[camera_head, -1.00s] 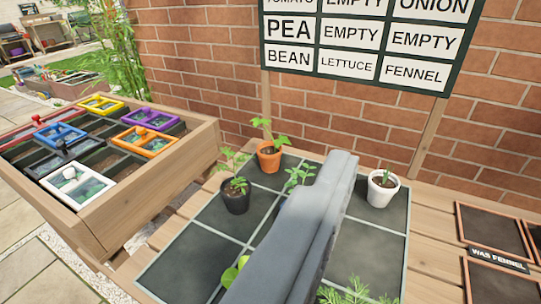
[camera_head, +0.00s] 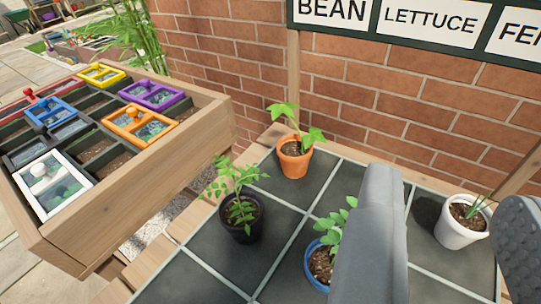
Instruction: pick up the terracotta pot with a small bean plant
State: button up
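The terracotta pot (camera_head: 293,164) stands upright at the back of the dark gridded mat (camera_head: 345,185), in its top-left cell. It holds a small bean plant (camera_head: 296,127) with broad green leaves. My gripper (camera_head: 447,190) shows as two grey fingers set wide apart at the lower right. It is open, with nothing held between the fingers. The near finger is to the right of the terracotta pot and apart from it in the picture. The sign's BEAN label (camera_head: 333,10) is above and behind the pot.
A black pot (camera_head: 240,232) stands left of the terracotta pot. A blue pot (camera_head: 316,262) is partly hidden by my finger. A white pot (camera_head: 460,230) shows between my fingers. A brick wall (camera_head: 400,100) rises behind; a wooden planter (camera_head: 165,175) stands left.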

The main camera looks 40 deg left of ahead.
aim_at(294, 108)
jog(key=w+a+f+n+g+y, duration=0.2)
jog(key=w+a+f+y, duration=0.1)
jog(key=w+a+f, duration=0.75)
jog(key=shift+s+a+r+x, duration=0.1)
jog(key=shift+a+x, duration=0.2)
jog(key=shift+x, duration=2.35)
jog(key=shift+s+a+r+x, duration=0.1)
jog(key=shift+a+x, duration=0.15)
jog(key=shift+x, duration=2.45)
jog(key=shift+s+a+r+x, duration=0.1)
jog(key=shift+a+x, duration=0.2)
jog(key=shift+x, duration=2.35)
grip_shut()
